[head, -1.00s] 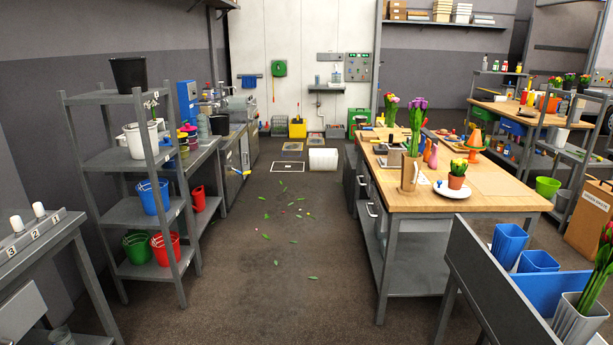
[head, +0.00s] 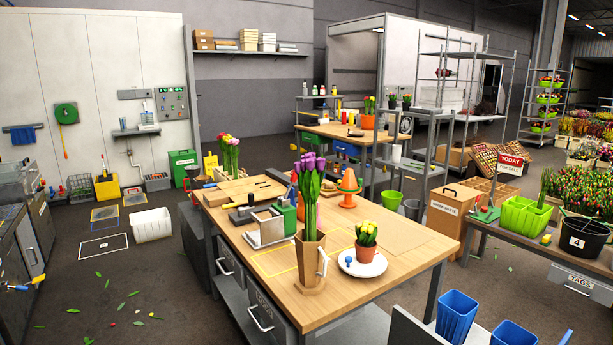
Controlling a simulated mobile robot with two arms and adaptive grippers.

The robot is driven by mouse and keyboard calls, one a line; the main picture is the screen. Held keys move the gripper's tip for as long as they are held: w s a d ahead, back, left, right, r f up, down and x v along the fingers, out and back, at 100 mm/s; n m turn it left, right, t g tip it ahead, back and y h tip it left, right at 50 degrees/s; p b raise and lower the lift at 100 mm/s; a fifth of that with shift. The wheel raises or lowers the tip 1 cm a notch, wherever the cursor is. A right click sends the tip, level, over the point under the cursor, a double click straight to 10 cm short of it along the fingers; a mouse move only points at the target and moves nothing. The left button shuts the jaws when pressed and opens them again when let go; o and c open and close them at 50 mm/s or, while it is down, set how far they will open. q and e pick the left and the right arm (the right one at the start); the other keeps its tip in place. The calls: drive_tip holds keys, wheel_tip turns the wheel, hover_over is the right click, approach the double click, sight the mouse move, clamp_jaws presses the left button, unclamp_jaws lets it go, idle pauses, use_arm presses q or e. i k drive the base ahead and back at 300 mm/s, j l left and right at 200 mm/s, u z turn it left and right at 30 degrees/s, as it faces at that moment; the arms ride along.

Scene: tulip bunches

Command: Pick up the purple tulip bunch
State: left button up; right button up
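The purple tulip bunch (head: 310,185) stands upright in a tan faceted jug (head: 311,258) near the front of the wooden workbench (head: 400,275). Its purple heads and green stems show above the rim; the lower stems are hidden in the jug. A second bunch with pink and yellow heads (head: 229,150) stands farther back on the same bench. Neither of my grippers is in the head view.
Blue buckets (head: 457,315) stand at the lower right. Open floor with scattered leaves (head: 130,296) lies left of the bench.

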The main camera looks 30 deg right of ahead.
sight(309, 171)
drive_tip(key=i+j+z, duration=0.1)
drive_tip(key=i+z, duration=0.3)
drive_tip(key=i+j+z, duration=0.2)
drive_tip(key=z, duration=0.2)
drive_tip(key=i+j+z, duration=0.2)
drive_tip(key=z, duration=0.25)
drive_tip(key=i+j+z, duration=0.2)
drive_tip(key=j+z, duration=0.2)
drive_tip(key=i+j+z, duration=0.1)
drive_tip(key=j+z, duration=0.3)
